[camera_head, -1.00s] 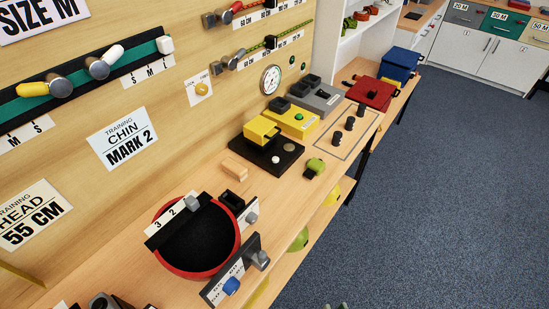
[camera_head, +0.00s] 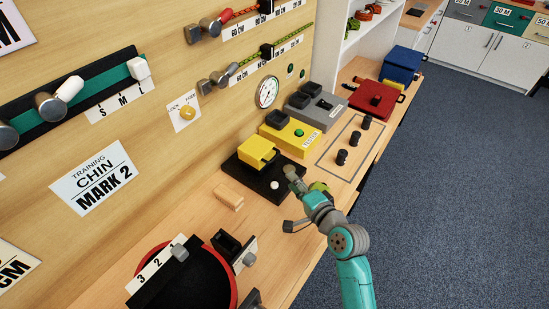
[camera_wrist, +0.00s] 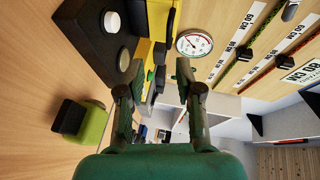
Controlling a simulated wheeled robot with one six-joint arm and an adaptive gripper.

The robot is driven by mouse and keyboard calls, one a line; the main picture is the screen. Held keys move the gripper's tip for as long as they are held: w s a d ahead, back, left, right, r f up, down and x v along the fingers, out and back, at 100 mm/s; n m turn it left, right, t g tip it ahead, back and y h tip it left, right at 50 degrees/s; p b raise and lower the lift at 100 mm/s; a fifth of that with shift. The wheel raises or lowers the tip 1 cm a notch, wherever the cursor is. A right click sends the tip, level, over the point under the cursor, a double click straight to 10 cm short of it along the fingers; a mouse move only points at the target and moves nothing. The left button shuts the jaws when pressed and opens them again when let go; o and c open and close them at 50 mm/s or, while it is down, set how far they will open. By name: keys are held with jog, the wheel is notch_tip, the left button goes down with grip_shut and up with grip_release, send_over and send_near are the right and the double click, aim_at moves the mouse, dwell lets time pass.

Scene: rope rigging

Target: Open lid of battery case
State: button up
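A yellow box (camera_head: 257,152) stands on the base plate beside a white button (camera_head: 275,185). No label shows which is the battery case.
A green object (camera_head: 320,187) is partly hidden by my arm; it also shows in the wrist view (camera_wrist: 92,127). Yellow (camera_head: 287,134) and grey (camera_head: 318,110) boxes line the panel.

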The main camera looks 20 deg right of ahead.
aim_at(275, 157)
jog(key=x, duration=0.4)
jog(key=r+x, duration=0.1)
jog(key=x, duration=0.7)
jog(key=shift+w+r, duration=0.15)
jog(key=shift+r, duration=0.15)
jog(key=shift+f, duration=0.1)
grip_shut()
